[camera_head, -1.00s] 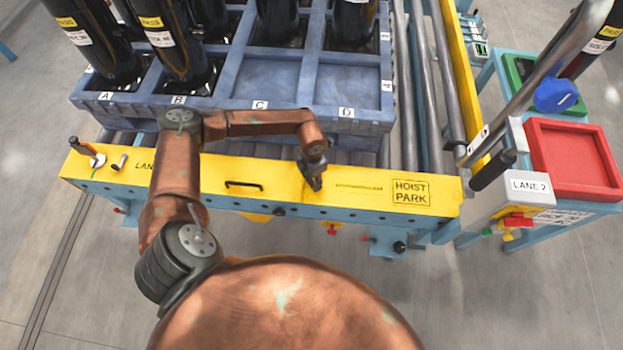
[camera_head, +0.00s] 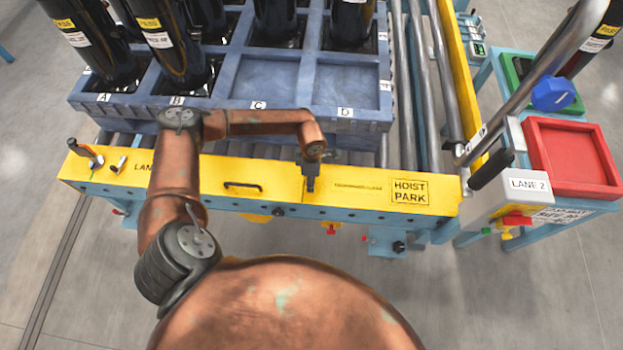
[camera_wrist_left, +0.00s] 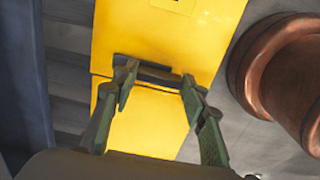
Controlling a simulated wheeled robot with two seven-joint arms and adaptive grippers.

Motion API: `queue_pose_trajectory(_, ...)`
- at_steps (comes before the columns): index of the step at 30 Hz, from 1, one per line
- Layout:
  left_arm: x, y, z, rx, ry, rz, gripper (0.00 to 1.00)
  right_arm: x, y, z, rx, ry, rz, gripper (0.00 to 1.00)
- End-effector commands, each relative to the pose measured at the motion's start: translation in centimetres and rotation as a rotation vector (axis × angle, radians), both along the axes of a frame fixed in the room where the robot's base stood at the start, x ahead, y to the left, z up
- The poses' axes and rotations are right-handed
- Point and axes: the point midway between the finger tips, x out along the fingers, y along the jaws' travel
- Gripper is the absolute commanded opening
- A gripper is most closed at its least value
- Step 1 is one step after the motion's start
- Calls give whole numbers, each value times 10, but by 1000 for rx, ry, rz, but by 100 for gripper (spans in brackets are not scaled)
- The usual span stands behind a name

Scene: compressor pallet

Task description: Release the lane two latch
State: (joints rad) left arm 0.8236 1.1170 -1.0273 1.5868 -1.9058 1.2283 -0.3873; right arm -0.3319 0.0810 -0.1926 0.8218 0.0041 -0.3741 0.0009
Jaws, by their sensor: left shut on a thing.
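My left gripper (camera_head: 311,186) is at the yellow beam (camera_head: 215,176), left of its HOIST PARK marking. In the left wrist view the fingers of this gripper (camera_wrist_left: 160,80) are at the two ends of a short dark bar (camera_wrist_left: 155,72) that lies across the yellow surface, and are shut on it. Whether this bar is a latch cannot be told. A grey box labelled LANE 2 (camera_head: 528,184) stands at the right, with a red part (camera_head: 516,221) below it. My right gripper is not in view.
A blue-grey tray (camera_head: 258,128) with black cylinders lies behind the beam. A red bin (camera_head: 572,158) stands at the right beside a thick grey tube (camera_head: 535,82).

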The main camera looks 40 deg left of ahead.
Motion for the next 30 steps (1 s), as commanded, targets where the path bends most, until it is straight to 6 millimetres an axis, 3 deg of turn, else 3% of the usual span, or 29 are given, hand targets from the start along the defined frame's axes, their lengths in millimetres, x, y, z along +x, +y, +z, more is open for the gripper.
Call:
queue_pose_trajectory(14,-1,2,-1,6,2,-14,16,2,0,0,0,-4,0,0)
queue_pose_trajectory(15,-1,2,-1,6,2,-14,42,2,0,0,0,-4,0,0)
queue_pose_trajectory(22,0,1,-1,3,1,-13,57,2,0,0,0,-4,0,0)
queue_pose_trajectory(30,0,1,0,1,0,-13,58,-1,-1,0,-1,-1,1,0)
